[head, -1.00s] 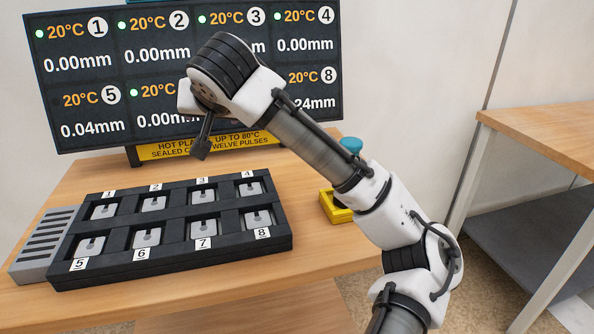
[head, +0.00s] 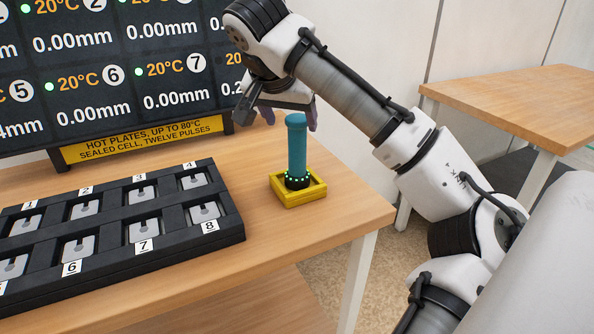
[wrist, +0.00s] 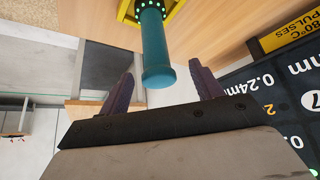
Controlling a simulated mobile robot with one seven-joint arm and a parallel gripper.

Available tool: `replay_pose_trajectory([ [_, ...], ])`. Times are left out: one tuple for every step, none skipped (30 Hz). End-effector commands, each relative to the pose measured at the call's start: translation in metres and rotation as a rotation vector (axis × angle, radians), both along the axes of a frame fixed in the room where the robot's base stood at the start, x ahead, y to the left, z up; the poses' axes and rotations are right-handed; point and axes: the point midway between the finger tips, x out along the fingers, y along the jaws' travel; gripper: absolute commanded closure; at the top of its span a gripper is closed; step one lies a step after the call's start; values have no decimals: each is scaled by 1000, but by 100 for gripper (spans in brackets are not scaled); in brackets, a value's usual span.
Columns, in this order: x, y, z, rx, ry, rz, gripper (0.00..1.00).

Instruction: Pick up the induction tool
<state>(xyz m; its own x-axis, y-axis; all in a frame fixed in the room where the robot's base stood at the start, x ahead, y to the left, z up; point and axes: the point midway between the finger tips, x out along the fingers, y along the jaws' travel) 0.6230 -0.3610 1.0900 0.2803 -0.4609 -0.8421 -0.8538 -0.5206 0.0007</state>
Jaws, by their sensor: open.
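The induction tool (head: 297,150) is a teal cylinder with a black base ringed by green lights. It stands upright in a yellow square holder (head: 300,195) near the table's right edge. It also shows in the wrist view (wrist: 154,50), its free end pointing toward my gripper, with the yellow holder (wrist: 128,10) at the top. My gripper (head: 285,118) is open and empty at the tool's upper end. In the wrist view its two purple fingers (wrist: 163,88) stand apart, with the tool's end roughly between them. Whether a finger touches the tool cannot be told.
A black tray (head: 190,240) with several numbered plates lies on the wooden table left of the holder. A display board (head: 110,85) with a yellow sign (head: 145,142) stands behind. Another wooden table (head: 520,100) stands at the right, across a gap.

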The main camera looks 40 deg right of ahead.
Motion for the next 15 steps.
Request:
replay_pose_trajectory([
  [1, -2, -4, 0, 1, -1, 35],
  [1, -3, -5, -1, 0, -1, 35],
  [2, -4, -6, -1, -1, 0, 35],
  [2, -5, -8, -1, -1, 0, 35],
  [2, -6, -11, -1, 0, -1, 35],
  [2, -8, -16, -2, 1, -1, 35],
  [3, -10, -20, -1, 1, -1, 35],
  [3, -13, -25, -1, 1, -1, 35],
  [4, -16, -31, -2, 2, -2, 35],
  [4, -18, -35, -2, 2, -3, 35],
  [5, -21, -38, -2, 0, -2, 35],
  [7, -22, -43, -1, 2, 0, 35],
  [8, -24, -45, -1, -1, 0, 35],
  [9, -25, -47, 0, -1, 1, 35],
  [10, -27, -49, 0, 0, 0, 35],
])
